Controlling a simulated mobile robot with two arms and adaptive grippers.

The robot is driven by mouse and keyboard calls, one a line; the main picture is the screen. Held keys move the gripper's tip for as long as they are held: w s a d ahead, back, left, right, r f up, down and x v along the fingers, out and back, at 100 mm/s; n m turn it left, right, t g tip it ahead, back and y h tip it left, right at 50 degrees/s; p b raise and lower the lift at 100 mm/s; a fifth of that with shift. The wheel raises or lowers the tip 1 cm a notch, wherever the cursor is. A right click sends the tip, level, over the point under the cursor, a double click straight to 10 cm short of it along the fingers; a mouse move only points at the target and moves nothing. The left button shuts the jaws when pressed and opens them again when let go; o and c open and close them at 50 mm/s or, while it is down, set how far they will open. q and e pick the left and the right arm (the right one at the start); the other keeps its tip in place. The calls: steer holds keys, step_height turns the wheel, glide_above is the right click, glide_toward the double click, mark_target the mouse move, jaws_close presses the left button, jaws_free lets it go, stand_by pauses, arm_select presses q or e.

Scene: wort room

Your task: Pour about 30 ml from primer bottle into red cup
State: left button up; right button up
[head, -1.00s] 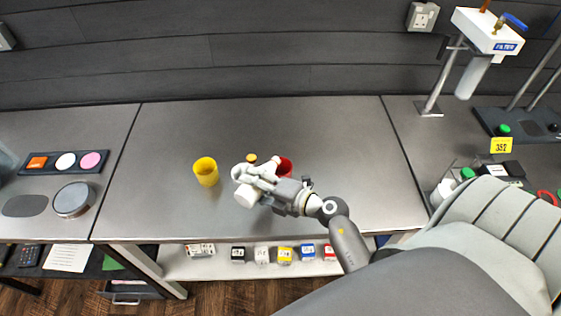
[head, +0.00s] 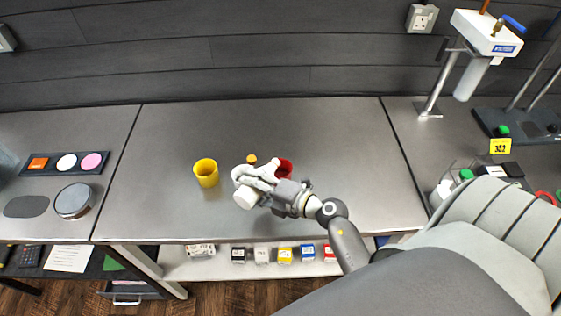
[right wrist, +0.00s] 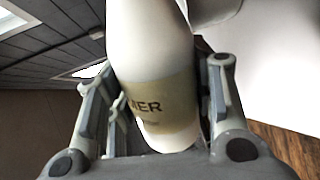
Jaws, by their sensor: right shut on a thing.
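My right gripper (head: 262,181) is shut on the white primer bottle (head: 246,197) above the middle of the bench. In the right wrist view the bottle (right wrist: 155,50) sits between the fingers, with a tan label ending in "MER". The bottle looks strongly tilted in the head view; its mouth is not clearly visible. The red cup (head: 286,167) stands on the bench just behind and right of the gripper, partly hidden by it. I cannot tell whether liquid is flowing. My left gripper is not in view.
A yellow cup (head: 206,173) stands left of the gripper. A small orange-yellow object (head: 252,159) shows behind the gripper. Several small labelled containers line the shelf (head: 215,266) below.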

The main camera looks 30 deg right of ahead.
steer(key=shift+f+b, duration=0.25)
steer(key=shift+b, duration=0.2)
step_height(320, 180, down, 2)
steer(key=n+b, duration=0.1)
steer(key=b, duration=0.4)
steer(key=shift+d+n+h, duration=0.1)
steer(key=shift+n+h, duration=0.2)
steer(key=shift+h, duration=0.1)
steer(key=shift+r, duration=0.25)
steer(key=shift+w+d+f+n+t+b, duration=0.15)
steer(key=shift+d+n+t+b, duration=0.35)
steer(key=shift+b, duration=0.65)
steer(key=shift+a, duration=0.1)
steer(key=shift+n+h, duration=0.3)
steer(key=shift+h, duration=0.1)
steer(key=shift+r, duration=0.2)
steer(key=shift+f, duration=0.1)
